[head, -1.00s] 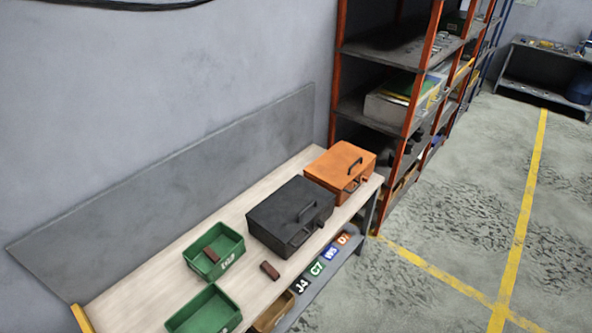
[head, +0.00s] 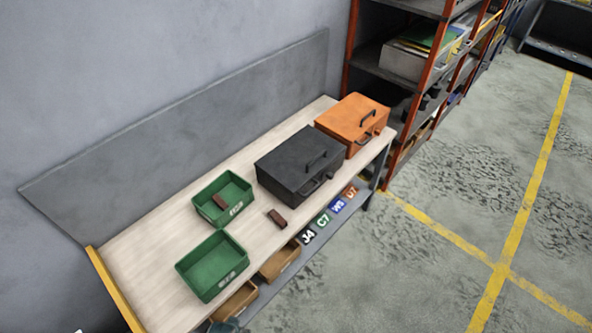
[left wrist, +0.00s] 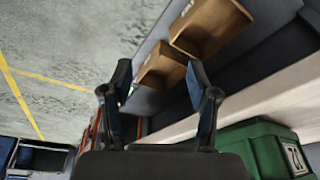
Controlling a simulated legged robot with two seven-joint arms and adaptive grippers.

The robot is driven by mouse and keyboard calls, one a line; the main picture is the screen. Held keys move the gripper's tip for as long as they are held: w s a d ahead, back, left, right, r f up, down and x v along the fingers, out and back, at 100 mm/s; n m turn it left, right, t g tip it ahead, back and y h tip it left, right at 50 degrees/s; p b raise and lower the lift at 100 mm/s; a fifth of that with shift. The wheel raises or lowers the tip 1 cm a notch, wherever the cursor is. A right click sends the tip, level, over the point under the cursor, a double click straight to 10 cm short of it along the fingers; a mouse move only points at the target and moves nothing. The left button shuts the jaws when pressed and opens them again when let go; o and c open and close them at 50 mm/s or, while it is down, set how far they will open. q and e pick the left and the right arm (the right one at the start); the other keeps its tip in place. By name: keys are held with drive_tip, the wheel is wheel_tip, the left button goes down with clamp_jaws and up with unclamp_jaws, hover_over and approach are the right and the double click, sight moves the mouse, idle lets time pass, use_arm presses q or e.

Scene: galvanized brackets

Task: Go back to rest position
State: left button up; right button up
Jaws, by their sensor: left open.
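My left gripper (left wrist: 158,95) shows in the left wrist view with its two fingers spread apart and nothing between them. It hangs in front of the workbench edge, with a green bin (left wrist: 265,150) at its lower right. In the head view neither gripper can be made out. The workbench (head: 150,255) holds two green bins, one at the back (head: 240,185) with a brown block (head: 219,201) in it and an empty one in front (head: 205,288). Another brown block (head: 277,218) lies on the bench top beside the bins.
A black case (head: 285,160) and an orange case (head: 352,112) stand toward the bench's far end. Brown boxes (head: 279,262) sit on the lower shelf, and show in the left wrist view (left wrist: 215,22). An orange-framed rack (head: 349,60) stands behind. The floor (head: 420,275) at right is clear.

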use_arm(q)
drive_tip(key=s+a+f+g+b, duration=0.15)
drive_tip(key=s+f, duration=0.25)
drive_tip(key=f, duration=0.8)
drive_tip(key=s+f+t+b, duration=0.1)
drive_tip(key=s+f+b, duration=0.25)
drive_tip(key=f, duration=0.85)
drive_tip(key=s+a+f+g+b, duration=0.1)
drive_tip(key=s+a+f+b, duration=0.1)
drive_tip(key=s+f, duration=0.9)
drive_tip(key=s, duration=0.2)
drive_tip(key=shift+s+f, duration=0.2)
drive_tip(key=shift+s, duration=0.2)
